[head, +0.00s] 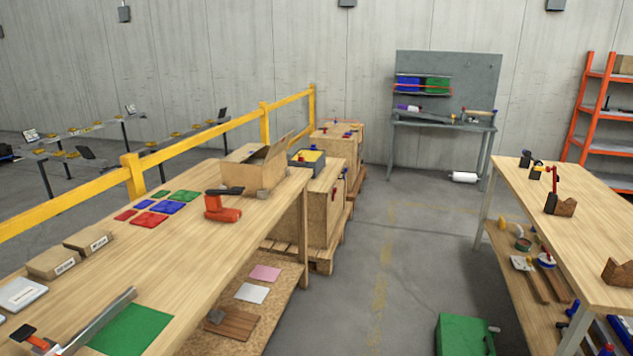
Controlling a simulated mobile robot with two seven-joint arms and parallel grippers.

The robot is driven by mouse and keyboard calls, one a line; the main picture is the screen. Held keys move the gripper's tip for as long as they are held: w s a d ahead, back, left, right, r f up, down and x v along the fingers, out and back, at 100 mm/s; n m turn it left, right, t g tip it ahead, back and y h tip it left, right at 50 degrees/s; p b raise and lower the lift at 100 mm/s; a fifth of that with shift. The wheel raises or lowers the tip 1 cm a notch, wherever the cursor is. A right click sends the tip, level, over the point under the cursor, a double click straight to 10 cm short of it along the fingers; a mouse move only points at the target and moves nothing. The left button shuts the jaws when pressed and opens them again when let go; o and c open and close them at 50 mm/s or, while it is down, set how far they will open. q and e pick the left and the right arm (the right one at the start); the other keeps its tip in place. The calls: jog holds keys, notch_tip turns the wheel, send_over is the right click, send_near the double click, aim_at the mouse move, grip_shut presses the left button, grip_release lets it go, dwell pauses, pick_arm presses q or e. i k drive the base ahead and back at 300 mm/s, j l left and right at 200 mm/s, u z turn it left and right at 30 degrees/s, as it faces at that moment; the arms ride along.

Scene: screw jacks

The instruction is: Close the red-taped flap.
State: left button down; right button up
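An open cardboard box (256,168) stands at the far end of the left wooden workbench. At least one of its flaps (282,150) is raised at the box's right side. I cannot make out red tape on any of its flaps at this size. The inside of the box is mostly hidden. Neither of my grippers is in view.
An orange-red tool (222,206) stands on the left workbench (190,255) near the box. Coloured squares, small cartons (53,263) and a green mat (131,328) lie nearer. Wooden crates (315,210) stand beyond the bench. The aisle (345,300) to the right workbench (575,225) is mostly clear.

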aim_at(274, 149)
jog(key=i+l+u, duration=0.5)
jog(key=i+l, duration=0.25)
jog(key=i+l+u, duration=0.15)
jog(key=u, duration=0.25)
jog(key=i+l+u, duration=0.25)
jog(key=u, duration=0.15)
jog(key=i+l+u, duration=0.45)
jog(key=i+l, duration=0.25)
jog(key=i+l+u, duration=0.1)
jog(key=i+l, duration=0.2)
jog(key=l, duration=0.3)
